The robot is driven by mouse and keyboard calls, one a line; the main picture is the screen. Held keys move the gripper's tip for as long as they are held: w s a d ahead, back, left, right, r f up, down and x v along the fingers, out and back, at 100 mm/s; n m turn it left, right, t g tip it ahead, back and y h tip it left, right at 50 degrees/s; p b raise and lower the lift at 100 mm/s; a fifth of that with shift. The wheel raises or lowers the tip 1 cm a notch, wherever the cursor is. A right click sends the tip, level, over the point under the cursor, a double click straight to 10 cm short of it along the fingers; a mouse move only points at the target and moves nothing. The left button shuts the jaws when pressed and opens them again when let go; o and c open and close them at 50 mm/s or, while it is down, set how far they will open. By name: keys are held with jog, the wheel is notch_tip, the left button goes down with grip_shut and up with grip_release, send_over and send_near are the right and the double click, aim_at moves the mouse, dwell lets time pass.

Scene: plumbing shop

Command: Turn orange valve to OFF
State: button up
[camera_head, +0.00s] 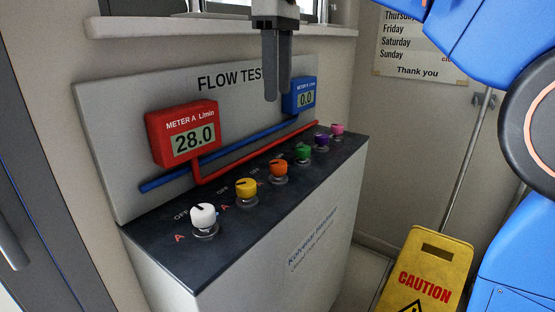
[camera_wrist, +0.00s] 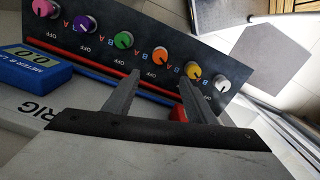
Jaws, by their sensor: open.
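The orange valve (camera_head: 278,168) is a round knob in the middle of a row of coloured knobs on the dark top of the flow test bench (camera_head: 245,207). In the wrist view the orange valve (camera_wrist: 161,55) lies just beyond and between my fingertips. A dark pointer mark shows on it, but I cannot tell surely which label it points to. An OFF label (camera_wrist: 148,75) is beside it in the wrist view. My gripper (camera_head: 277,97) is open and empty, pointing down above the bench, higher than the knobs and apart from them. It also shows in the wrist view (camera_wrist: 163,76).
White (camera_head: 203,215), yellow (camera_head: 246,188), green (camera_head: 303,152), purple (camera_head: 321,140) and pink (camera_head: 337,130) knobs flank it. Red meter A (camera_head: 182,132) reads 28.0; blue meter B (camera_head: 300,96) reads 0.0. Pipes run behind the knobs. A yellow caution sign (camera_head: 425,268) stands right.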

aim_at(278, 162)
notch_tip(278, 162, down, 17)
jog(key=shift+f, duration=0.1)
dwell(0.5)
jog(key=c, duration=1)
jog(key=shift+c, duration=0.2)
jog(key=shift+m, duration=0.3)
jog(key=m, duration=1.1)
